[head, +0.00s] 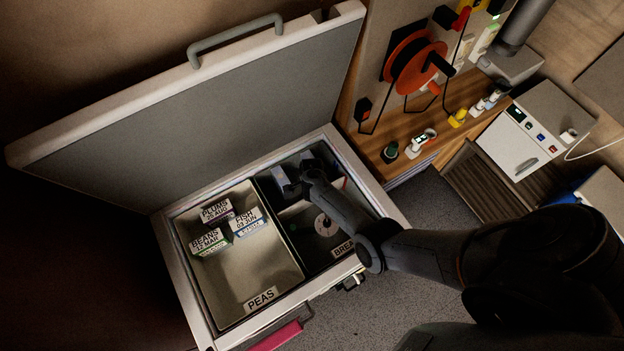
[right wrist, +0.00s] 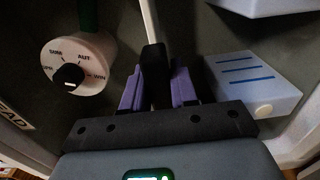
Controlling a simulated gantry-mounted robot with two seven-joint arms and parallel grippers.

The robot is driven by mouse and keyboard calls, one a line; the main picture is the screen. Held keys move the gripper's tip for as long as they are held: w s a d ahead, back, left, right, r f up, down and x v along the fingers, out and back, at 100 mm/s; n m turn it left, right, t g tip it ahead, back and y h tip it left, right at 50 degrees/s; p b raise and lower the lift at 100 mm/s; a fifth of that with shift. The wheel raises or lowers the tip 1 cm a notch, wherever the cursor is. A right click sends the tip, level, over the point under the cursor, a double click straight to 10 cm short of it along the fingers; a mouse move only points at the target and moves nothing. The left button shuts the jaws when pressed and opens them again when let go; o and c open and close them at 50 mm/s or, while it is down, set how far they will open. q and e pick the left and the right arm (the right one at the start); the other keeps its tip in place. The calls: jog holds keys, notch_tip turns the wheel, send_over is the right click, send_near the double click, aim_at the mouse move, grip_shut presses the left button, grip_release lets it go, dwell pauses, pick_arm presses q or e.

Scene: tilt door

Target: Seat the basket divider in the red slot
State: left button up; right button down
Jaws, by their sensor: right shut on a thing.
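My right gripper (right wrist: 157,86) reaches down into the right compartment of the open chest freezer. Its purple-sided fingers are shut on a narrow dark piece (right wrist: 154,62). A thin pale bar (right wrist: 148,20) runs up behind that piece; I cannot tell whether they are joined or whether this is the divider. In the head view the right gripper (head: 297,182) is small and dark, and its hold is unclear there. A basket (head: 262,275) marked PEAS fills the left side of the freezer. I cannot make out the red slot. My left gripper is not in view.
Packets labelled plums (head: 216,212), beans (head: 209,241) and fish (head: 249,223) lie in the basket. A white dial (right wrist: 78,64) and a blue-striped white box (right wrist: 254,84) flank the gripper. The lid (head: 215,105) stands open behind. A wooden shelf (head: 460,98) holds several small items.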

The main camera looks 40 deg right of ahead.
jog(key=shift+f+b, duration=0.4)
jog(key=shift+f, duration=0.1)
jog(key=c, duration=0.8)
grip_release()
jog(key=shift+r+p, duration=0.35)
jog(key=shift+r, duration=0.3)
notch_tip(320, 180, up, 9)
jog(key=shift+f+p, duration=0.2)
jog(key=shift+p, duration=1.05)
jog(key=shift+r, duration=0.5)
